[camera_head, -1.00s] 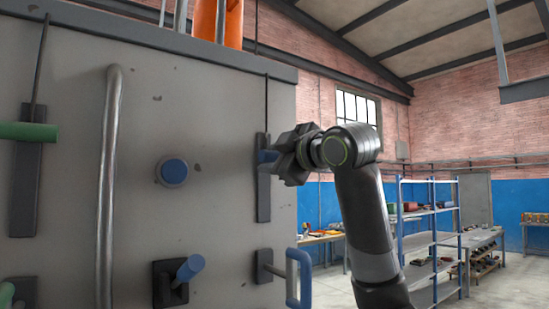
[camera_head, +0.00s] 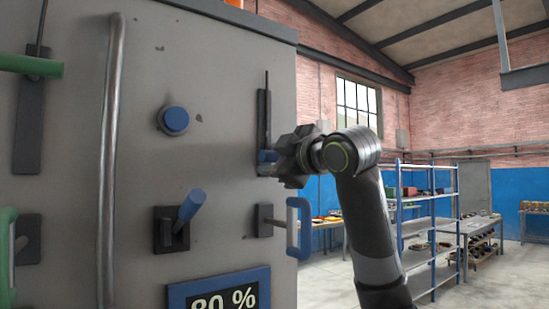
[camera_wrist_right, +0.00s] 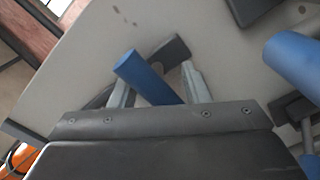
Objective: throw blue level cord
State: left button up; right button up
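The blue level cord is a dark cord with a short blue handle (camera_head: 267,156), low on its dark upright rail on the grey panel. My right gripper (camera_head: 285,157) is at this handle, coming from the right. The exact finger contact is hard to see. My left gripper is not in view.
A blue knob (camera_head: 174,120), a blue lever (camera_head: 191,207) and a blue loop handle (camera_head: 300,228) are nearby on the panel. A display (camera_head: 222,296) reads 80 %. A metal pipe (camera_head: 108,180) and green handles are at left. Shelves (camera_head: 428,220) stand behind at right.

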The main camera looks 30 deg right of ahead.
jog(key=o, duration=0.3)
jog(key=shift+f, duration=0.15)
jog(key=shift+d, duration=0.15)
jog(key=shift+s+b, duration=0.3)
jog(key=s+b, duration=0.2)
jog(key=s, duration=0.3)
jog(key=s+d+b, duration=0.1)
jog(key=s+b, duration=0.1)
jog(key=s, duration=0.4)
jog(key=s+d+b, duration=0.1)
jog(key=s+b, duration=0.2)
jog(key=s, duration=0.2)
jog(key=shift+s+d, duration=0.15)
jog(key=shift+s, duration=0.1)
